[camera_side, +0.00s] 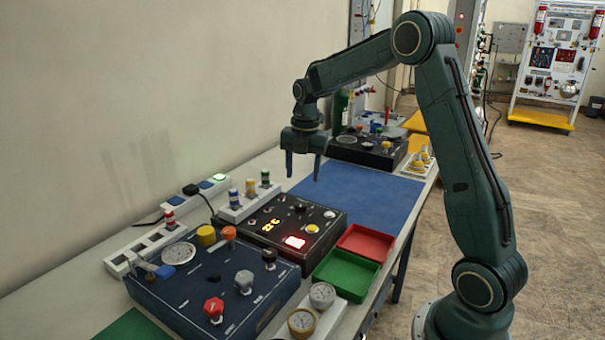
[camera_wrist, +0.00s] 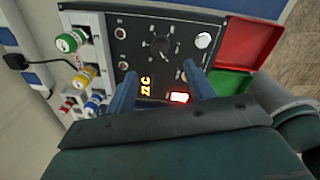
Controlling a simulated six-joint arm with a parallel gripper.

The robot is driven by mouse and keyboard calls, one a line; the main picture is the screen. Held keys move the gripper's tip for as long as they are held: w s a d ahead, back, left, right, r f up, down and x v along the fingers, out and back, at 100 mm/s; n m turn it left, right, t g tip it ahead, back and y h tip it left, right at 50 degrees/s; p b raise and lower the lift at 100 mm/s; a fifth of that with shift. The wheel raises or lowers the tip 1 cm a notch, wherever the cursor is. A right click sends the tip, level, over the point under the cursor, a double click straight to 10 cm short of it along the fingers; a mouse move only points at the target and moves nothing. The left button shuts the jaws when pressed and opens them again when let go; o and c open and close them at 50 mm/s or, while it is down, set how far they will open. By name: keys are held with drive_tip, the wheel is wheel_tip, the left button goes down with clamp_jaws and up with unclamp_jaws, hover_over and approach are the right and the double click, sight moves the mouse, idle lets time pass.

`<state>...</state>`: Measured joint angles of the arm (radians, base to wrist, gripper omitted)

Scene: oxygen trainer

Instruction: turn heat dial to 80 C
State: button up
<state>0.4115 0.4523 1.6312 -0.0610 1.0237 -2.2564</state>
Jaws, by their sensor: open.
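The black heat unit (camera_side: 262,240) lies on the bench below my gripper (camera_side: 302,178); its panel also shows in the wrist view (camera_wrist: 140,50). A dark round dial with pale marks around it (camera_wrist: 163,47) sits in the middle of the panel; which way it points is too small to tell. The lit orange display (camera_wrist: 145,85) seems to read 22 C. A red switch (camera_wrist: 179,97) glows beside the display. My gripper is open and empty, pointing down, well above the panel and touching nothing. In the wrist view its fingers (camera_wrist: 159,72) stand either side of the display, with the dial beyond them.
Red (camera_side: 364,243) and green (camera_side: 346,273) trays lie right of the unit. A blue trainer box (camera_side: 185,300) with knobs stands in front. A rack of coloured connectors (camera_side: 248,202) is at the left. A blue mat (camera_side: 365,190) behind is clear.

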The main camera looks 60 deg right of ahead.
sight(301, 204)
drive_tip(key=f, duration=0.9)
drive_tip(key=shift+w+a+f, duration=0.1)
drive_tip(key=shift+w, duration=0.1)
drive_tip(key=shift+c, duration=0.4)
drive_tip(key=c, duration=0.9)
